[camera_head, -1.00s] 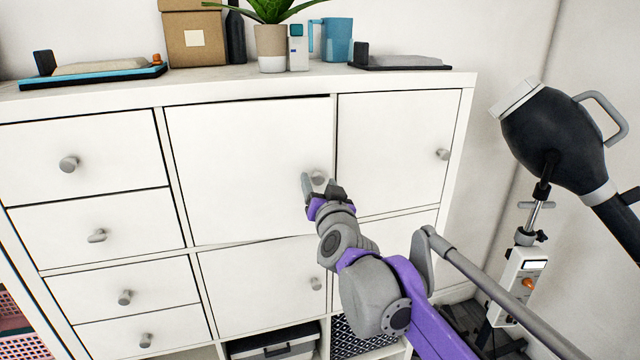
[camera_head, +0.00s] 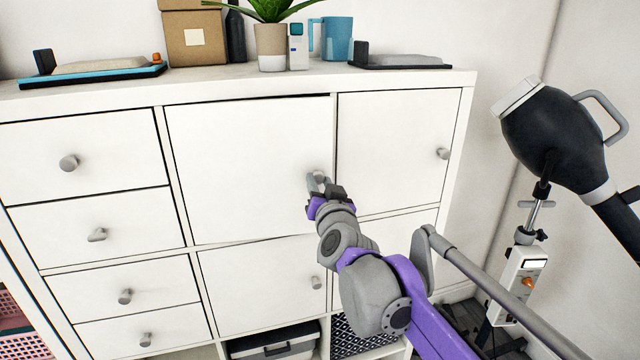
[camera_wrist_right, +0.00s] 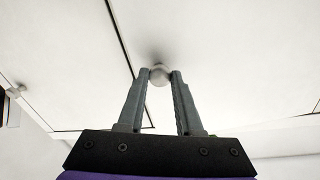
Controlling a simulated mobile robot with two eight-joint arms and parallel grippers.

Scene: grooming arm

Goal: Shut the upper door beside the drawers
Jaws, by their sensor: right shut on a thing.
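The upper door (camera_head: 245,150) beside the drawers is a white square panel with a round grey knob near its right edge. It looks almost flush with the cabinet, with a thin dark gap along its top edge, so it may stand slightly ajar. My right gripper (camera_head: 319,184) is shut on the door's knob. In the right wrist view the knob (camera_wrist_right: 159,75) sits between the two fingertips, and the door panel (camera_wrist_right: 230,60) fills much of the picture. My left gripper is not in view.
Drawers (camera_head: 85,150) with grey knobs are on the left. Another upper door (camera_head: 395,145) is on the right, and a lower door (camera_head: 260,285) is below. A plant pot (camera_head: 271,48), a box (camera_head: 195,38) and trays stand on the cabinet top. A dark dryer on a stand (camera_head: 550,135) is at right.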

